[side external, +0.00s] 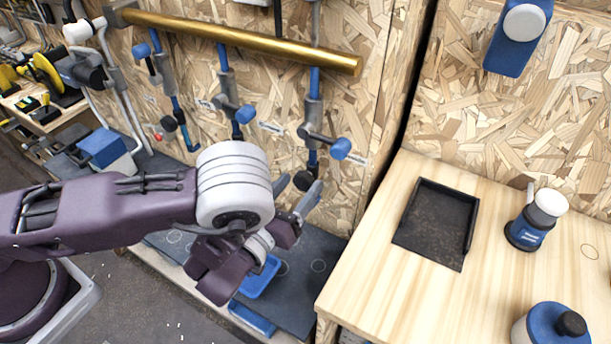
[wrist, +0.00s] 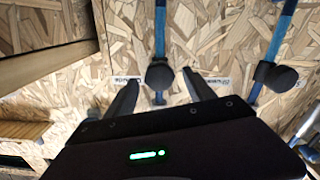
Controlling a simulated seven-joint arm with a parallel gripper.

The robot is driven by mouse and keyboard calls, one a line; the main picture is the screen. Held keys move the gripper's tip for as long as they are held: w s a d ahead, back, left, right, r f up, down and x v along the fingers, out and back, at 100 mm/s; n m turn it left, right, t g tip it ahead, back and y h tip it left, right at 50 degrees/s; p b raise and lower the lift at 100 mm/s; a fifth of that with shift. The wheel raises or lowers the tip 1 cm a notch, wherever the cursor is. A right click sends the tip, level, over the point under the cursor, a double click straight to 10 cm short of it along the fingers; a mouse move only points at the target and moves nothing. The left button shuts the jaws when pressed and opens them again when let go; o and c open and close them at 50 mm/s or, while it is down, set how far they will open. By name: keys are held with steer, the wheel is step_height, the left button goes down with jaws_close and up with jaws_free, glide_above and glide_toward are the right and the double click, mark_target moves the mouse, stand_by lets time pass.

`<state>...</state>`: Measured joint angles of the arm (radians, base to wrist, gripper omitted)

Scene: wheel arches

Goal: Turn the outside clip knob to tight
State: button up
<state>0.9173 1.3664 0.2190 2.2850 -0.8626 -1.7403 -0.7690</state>
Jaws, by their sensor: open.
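Three clips hang from a brass bar (side external: 240,42) on the chipboard wall, each with a blue rod, a grey body and a blue-ended handle. The outside clip (side external: 313,112), at the bar's right end, has a round dark knob (side external: 303,180) low on its rod. My gripper (side external: 299,188) is right in front of that knob, with its fingers open. In the wrist view, the dark knob (wrist: 160,74) sits between the two fingertips (wrist: 161,78), with space on both sides. I cannot tell how deep it is between them, or its turn setting.
The middle clip's dark knob (wrist: 277,76) is to the right in the wrist view. A wooden bench (side external: 380,275) with a black tray (side external: 437,222) and blue-and-white containers stands right of my gripper. A blue tray (side external: 260,277) lies below it on a dark mat.

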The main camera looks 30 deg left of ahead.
steer(key=w, duration=0.5)
jaws_close()
steer(key=m, duration=0.4)
steer(key=shift+d+m, duration=0.1)
steer(key=shift+m, duration=0.2)
jaws_free()
